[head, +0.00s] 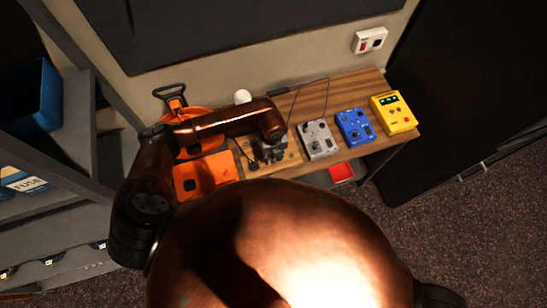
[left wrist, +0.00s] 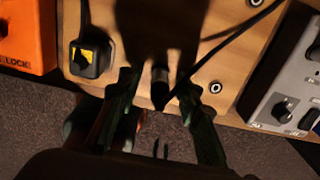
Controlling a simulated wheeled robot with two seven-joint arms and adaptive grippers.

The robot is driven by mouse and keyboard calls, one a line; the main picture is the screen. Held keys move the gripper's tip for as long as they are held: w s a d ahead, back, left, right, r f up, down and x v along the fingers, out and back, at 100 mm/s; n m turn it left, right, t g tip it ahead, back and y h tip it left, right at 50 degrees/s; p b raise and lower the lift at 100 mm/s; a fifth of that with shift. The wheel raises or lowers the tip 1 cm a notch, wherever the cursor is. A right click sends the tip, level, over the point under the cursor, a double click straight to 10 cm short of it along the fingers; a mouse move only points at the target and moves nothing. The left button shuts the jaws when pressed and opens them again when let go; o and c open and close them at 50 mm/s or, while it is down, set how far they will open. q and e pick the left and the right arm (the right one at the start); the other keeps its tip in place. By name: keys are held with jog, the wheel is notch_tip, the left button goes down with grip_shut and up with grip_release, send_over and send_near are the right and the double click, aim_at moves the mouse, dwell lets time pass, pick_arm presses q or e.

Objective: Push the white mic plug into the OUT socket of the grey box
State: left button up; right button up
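My left gripper (head: 270,152) hangs over a wooden board on the desk, left of the grey box (head: 318,139). In the left wrist view the gripper (left wrist: 158,92) points down at the board with its fingers apart. A dark, plug-like piece (left wrist: 160,82) is between the fingers, with gaps visible on both sides. It is in shadow, so I cannot tell whether it is the white mic plug. A black cable runs from near it to the upper right. The grey box (left wrist: 284,100) shows at the right edge with knobs. Its OUT socket cannot be made out. My right gripper is not in view.
A blue box (head: 354,127) and a yellow box (head: 392,113) stand right of the grey box. An orange case (head: 206,176) lies left of the board (left wrist: 232,70). A black block with a yellow face (left wrist: 91,54) sits on the board. A red tray (head: 342,172) is below the desk.

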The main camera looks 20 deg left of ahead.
pick_arm(q)
grip_shut()
dwell(0.5)
jog(key=shift+r, duration=0.2)
jog(key=shift+r+p, duration=2.05)
jog(key=shift+r, duration=0.8)
